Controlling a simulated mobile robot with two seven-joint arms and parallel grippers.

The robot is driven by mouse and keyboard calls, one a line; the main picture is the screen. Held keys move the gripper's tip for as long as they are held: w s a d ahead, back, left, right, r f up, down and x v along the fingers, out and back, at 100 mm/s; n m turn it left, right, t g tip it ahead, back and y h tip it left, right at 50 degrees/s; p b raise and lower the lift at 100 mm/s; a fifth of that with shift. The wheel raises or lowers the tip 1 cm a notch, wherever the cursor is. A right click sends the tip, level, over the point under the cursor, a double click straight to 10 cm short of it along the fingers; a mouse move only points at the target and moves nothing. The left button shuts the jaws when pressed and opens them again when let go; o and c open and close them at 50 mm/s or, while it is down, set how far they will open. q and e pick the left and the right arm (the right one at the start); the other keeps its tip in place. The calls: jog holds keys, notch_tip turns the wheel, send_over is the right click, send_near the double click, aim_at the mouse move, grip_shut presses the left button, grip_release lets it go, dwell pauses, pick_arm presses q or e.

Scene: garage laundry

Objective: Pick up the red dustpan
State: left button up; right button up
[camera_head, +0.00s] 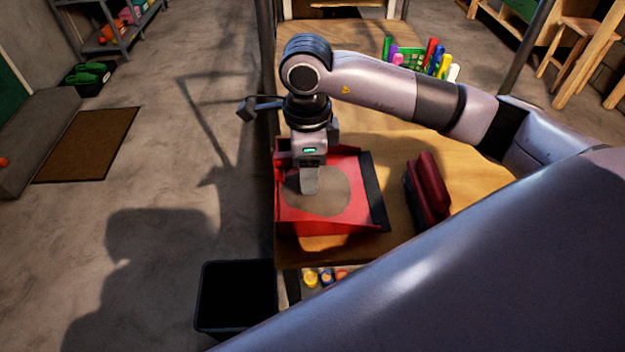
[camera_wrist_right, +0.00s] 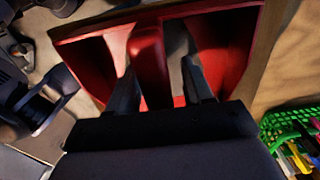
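The red dustpan (camera_head: 300,222) lies on the wooden table at its left edge, with a grey-brown patch in its pan. My right gripper (camera_head: 309,185) points down over the dustpan. In the right wrist view, the fingers of the right gripper (camera_wrist_right: 160,88) are apart on either side of the dustpan's red handle (camera_wrist_right: 150,55). A gap shows between the handle and the right-hand finger; contact on the other side is hard to tell. My left gripper is not in view.
A dark red object (camera_head: 428,188) stands on the table (camera_head: 395,155) right of the dustpan. A green basket (camera_head: 408,55) with colourful items sits farther back. A black bin (camera_head: 237,272) stands on the floor at the table's near left corner.

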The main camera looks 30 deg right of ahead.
grip_shut()
jog(key=shift+r, duration=0.15)
